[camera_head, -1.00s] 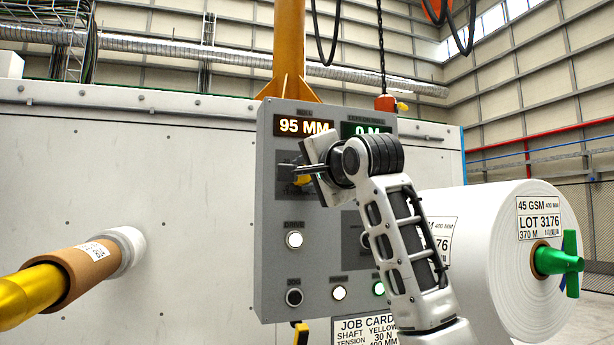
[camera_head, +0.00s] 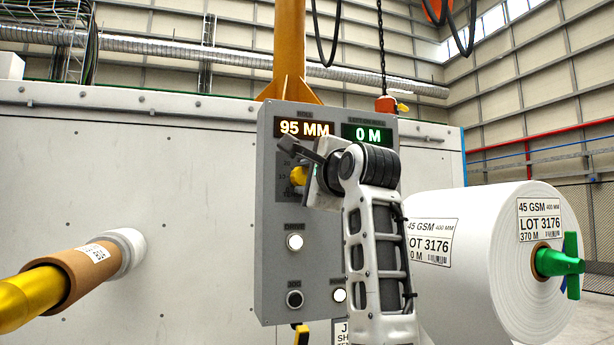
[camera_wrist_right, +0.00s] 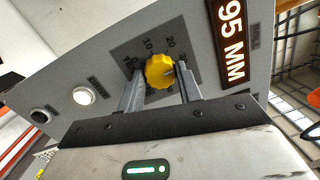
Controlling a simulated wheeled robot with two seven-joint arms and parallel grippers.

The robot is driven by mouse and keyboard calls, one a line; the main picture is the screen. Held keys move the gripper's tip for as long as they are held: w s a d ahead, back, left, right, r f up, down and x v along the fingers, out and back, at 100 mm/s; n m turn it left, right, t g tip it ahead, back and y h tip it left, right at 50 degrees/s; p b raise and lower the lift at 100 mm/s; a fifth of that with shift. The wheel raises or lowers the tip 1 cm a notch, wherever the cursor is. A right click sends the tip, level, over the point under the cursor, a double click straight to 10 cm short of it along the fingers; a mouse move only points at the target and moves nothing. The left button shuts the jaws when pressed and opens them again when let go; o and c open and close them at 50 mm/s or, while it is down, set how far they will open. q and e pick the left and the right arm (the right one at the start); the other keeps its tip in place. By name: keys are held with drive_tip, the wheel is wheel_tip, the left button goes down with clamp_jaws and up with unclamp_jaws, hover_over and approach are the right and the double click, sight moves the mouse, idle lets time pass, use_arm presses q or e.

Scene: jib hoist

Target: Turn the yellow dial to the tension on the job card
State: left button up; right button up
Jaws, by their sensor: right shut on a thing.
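The yellow dial (camera_wrist_right: 160,71) sits on the grey panel; it also shows in the head view (camera_head: 298,176), partly hidden by my right gripper. Printed marks around it include 10 and 20. I cannot read its pointer surely. My right gripper (camera_wrist_right: 160,77) is shut on the dial, one finger on each side of it. In the head view my right gripper (camera_head: 301,165) reaches the panel's left part from the right. The job card (camera_head: 341,332) below the panel is mostly hidden by my right arm. My left gripper is not in view.
The grey panel (camera_head: 272,250) has a display (camera_head: 304,128) reading 95 MM, another (camera_head: 367,132) reading 0 M, and lit buttons. A large white roll (camera_head: 480,260) stands at right. A yellow shaft (camera_head: 18,296) with a brown core (camera_head: 65,278) is at left.

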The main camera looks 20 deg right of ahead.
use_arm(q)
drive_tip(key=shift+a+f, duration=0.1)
use_arm(e)
drive_tip(key=shift+f, duration=0.1)
drive_tip(key=o, duration=1)
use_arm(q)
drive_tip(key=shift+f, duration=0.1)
use_arm(e)
drive_tip(key=shift+s, duration=0.15)
drive_tip(key=shift+s+b, duration=0.3)
drive_tip(key=shift+s, duration=0.05)
use_arm(q)
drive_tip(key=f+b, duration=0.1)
drive_tip(key=b, duration=0.1)
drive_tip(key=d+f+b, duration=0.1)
drive_tip(key=b, duration=0.2)
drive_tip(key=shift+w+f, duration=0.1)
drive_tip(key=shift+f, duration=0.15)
use_arm(e)
drive_tip(key=s+d+f, duration=0.1)
drive_tip(key=s, duration=1.4)
drive_tip(key=shift+d, duration=0.35)
